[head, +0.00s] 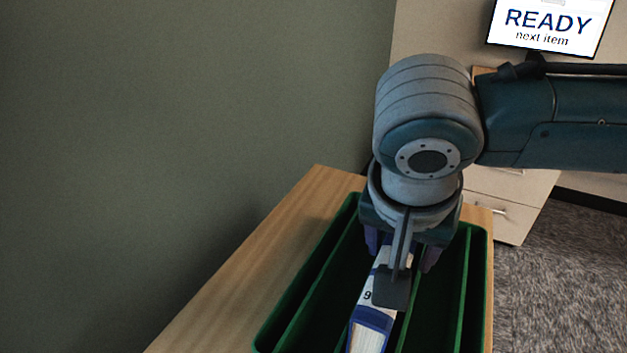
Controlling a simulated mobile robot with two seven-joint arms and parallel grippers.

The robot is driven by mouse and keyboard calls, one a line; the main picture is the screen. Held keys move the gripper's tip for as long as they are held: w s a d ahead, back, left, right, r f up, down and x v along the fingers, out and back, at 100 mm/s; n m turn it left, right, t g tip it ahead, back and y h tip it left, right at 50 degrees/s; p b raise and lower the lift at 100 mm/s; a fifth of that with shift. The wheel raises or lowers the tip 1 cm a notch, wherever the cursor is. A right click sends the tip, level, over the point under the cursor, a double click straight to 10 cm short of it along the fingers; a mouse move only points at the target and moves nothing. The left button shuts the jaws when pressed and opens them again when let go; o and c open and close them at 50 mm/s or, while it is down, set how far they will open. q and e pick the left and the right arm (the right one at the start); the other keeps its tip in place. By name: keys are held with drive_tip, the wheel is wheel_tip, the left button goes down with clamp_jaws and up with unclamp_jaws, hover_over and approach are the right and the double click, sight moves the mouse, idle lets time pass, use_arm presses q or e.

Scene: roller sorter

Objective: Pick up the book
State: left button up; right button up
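The book (372,317) is blue and white with a dark mark like a "9" on its spine. It stands in a narrow slot of the green divided tray (480,290), running away from me. My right arm comes in from the right, and its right gripper (401,255) points down over the book's far part. The purple fingers are on either side of the book, with a visible gap at the right finger, so it looks open. A dark plate on the gripper hides part of the book. My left gripper is not in view.
The tray sits on a wooden table (250,265) beside a grey-green wall. The other slots I can see look empty. A white drawer cabinet (510,205) stands behind at the right. A screen (550,25) reads "READY next item". Grey carpet (565,280) lies to the right.

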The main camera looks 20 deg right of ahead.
clamp_jaws()
idle(1.1)
